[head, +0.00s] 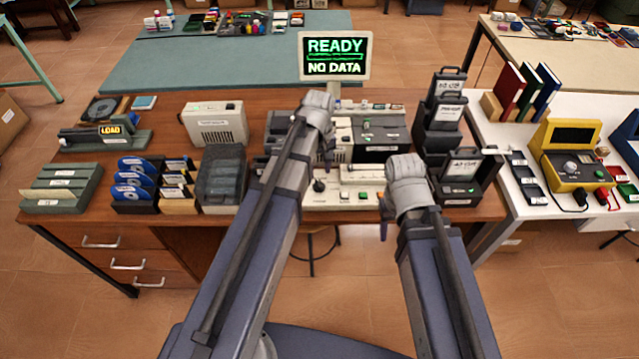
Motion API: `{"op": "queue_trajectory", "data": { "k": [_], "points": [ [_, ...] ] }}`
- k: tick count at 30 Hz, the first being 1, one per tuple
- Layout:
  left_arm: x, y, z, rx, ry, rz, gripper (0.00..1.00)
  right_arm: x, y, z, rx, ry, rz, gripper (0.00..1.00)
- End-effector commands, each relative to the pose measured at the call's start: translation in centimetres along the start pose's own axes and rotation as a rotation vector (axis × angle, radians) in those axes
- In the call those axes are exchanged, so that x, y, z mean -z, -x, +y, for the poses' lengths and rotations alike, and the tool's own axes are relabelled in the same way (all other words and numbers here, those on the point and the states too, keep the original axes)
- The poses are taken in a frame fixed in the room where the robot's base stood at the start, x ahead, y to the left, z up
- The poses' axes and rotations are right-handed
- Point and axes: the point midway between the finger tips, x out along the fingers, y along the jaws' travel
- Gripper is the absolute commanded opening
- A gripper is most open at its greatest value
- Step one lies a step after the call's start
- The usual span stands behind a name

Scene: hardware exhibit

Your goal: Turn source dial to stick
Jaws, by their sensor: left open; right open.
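A cream control panel (350,196) lies at the front of the wooden desk, between my two arms. A dark round knob (319,185) sits on its left part and looks like the source dial; its labels are too small to read. My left gripper (328,160) is open, pointing down just above and behind the knob, largely hidden by its own wrist. My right gripper (383,230) is open and empty, hanging in front of the panel's right end at the desk's front edge. A screen (335,56) behind reads READY, NO DATA.
A grey-cream machine with a green light (372,138) stands behind the panel. Dark cases (460,178) stand close on the right. A grey box (221,178) and blue discs (133,180) are on the left. A yellow device (565,155) is on the white table.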

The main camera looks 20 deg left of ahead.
Motion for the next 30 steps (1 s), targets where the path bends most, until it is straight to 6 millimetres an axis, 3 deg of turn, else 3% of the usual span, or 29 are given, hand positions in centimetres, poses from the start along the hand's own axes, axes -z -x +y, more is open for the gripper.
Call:
{"op": "queue_trajectory", "data": {
  "k": [1, 10, 22, 30],
  "points": [
    [0.0, -1.3, 0.0, 0.0, 0.0, 0.0, 0.49, 0.1, -1.3, -0.1, 0.0, 0.0, 0.0, 0.53],
    [0.0, -5.0, 0.0, 0.0, -0.001, 0.0, 0.49, 0.3, -5.0, -0.5, 0.0, 0.0, 0.0, 0.53],
    [0.0, -5.5, 0.0, 0.0, -0.001, 0.0, 0.49, 0.3, -5.5, -0.5, 0.0, 0.0, 0.0, 0.53],
    [0.0, -5.5, 0.0, 0.0, -0.001, 0.0, 0.21, 0.3, -5.5, -0.5, 0.0, 0.0, 0.0, 0.53]
  ]
}}
